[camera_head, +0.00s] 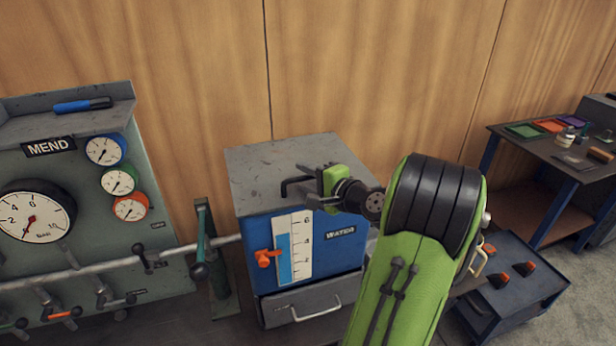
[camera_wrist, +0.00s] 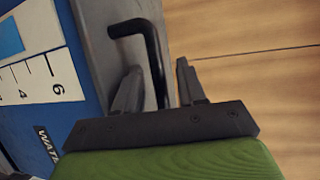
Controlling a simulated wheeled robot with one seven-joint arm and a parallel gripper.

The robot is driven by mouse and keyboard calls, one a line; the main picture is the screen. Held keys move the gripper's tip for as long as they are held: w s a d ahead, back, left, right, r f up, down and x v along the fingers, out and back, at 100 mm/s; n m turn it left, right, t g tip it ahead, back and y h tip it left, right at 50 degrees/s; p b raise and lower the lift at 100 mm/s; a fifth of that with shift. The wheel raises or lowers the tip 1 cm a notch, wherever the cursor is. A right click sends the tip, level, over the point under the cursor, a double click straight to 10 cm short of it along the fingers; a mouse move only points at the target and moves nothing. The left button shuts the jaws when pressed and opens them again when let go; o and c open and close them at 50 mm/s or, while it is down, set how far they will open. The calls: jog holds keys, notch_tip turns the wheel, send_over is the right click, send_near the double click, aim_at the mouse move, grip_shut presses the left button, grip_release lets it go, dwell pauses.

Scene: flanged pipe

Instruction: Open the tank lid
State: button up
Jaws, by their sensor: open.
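The tank (camera_head: 345,242) is a blue box marked WATER with a level scale, and its grey lid (camera_head: 270,160) lies flat and closed on top. A black bar handle (camera_head: 291,184) stands on the lid near its front edge. In the wrist view the handle (camera_wrist: 153,60) reaches down between my gripper's two fingers. My gripper (camera_head: 312,186) is at the handle, and in the wrist view my gripper (camera_wrist: 158,88) is open with a finger on each side of the bar. I cannot tell whether a finger touches it. My arm hides the tank's right side.
An orange valve lever (camera_head: 265,258) sticks out of the tank front, above a drawer (camera_head: 300,303) with a metal handle. A gauge panel (camera_head: 75,200) with pipes and levers stands left. A dark side table (camera_head: 550,150) and low cart (camera_head: 515,285) stand right. A wooden wall (camera_head: 370,70) is behind.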

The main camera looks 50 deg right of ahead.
jog(key=shift+c, duration=0.4)
grip_shut()
